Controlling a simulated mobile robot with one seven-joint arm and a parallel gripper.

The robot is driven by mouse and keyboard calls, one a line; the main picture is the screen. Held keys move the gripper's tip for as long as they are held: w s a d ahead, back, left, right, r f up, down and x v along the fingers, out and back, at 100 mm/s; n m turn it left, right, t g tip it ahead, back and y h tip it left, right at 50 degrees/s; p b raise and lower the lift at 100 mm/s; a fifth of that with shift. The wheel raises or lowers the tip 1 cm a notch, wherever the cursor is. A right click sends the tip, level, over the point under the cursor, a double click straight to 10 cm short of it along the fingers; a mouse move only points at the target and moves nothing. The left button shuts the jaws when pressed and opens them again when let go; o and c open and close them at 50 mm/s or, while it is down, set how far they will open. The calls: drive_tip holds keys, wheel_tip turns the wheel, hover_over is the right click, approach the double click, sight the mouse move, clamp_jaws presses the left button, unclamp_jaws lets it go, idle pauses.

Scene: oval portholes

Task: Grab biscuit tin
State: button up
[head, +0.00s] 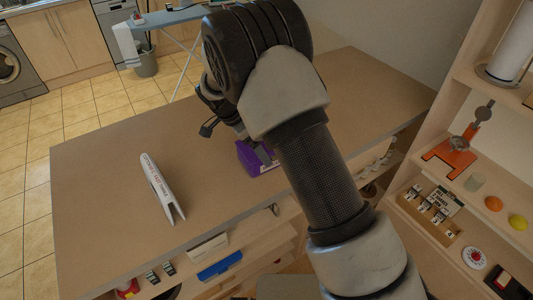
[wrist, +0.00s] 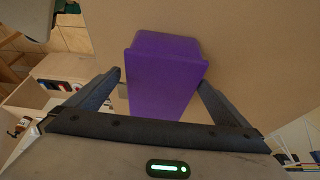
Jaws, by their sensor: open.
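A purple box-like thing, which I take to be the biscuit tin (wrist: 160,75), stands on the wooden tabletop (head: 100,190). In the wrist view it lies straight ahead, between the two fingers of my gripper (wrist: 160,92). The fingers are open, one at each side of it, and I see no clear contact. In the head view only part of the purple tin (head: 247,158) shows behind my arm. My gripper is mostly hidden by the arm there.
Shelves (head: 450,190) with small items, including an orange stand (head: 450,157), are on the right. Boxes (head: 220,265) sit on a shelf below the table's front edge. The left tabletop is mostly clear.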

drive_tip(key=shift+p+x, duration=0.55)
drive_tip(key=shift+x, duration=2.2)
drive_tip(key=shift+w+a, duration=0.1)
drive_tip(key=shift+a, duration=0.15)
drive_tip(key=c, duration=1)
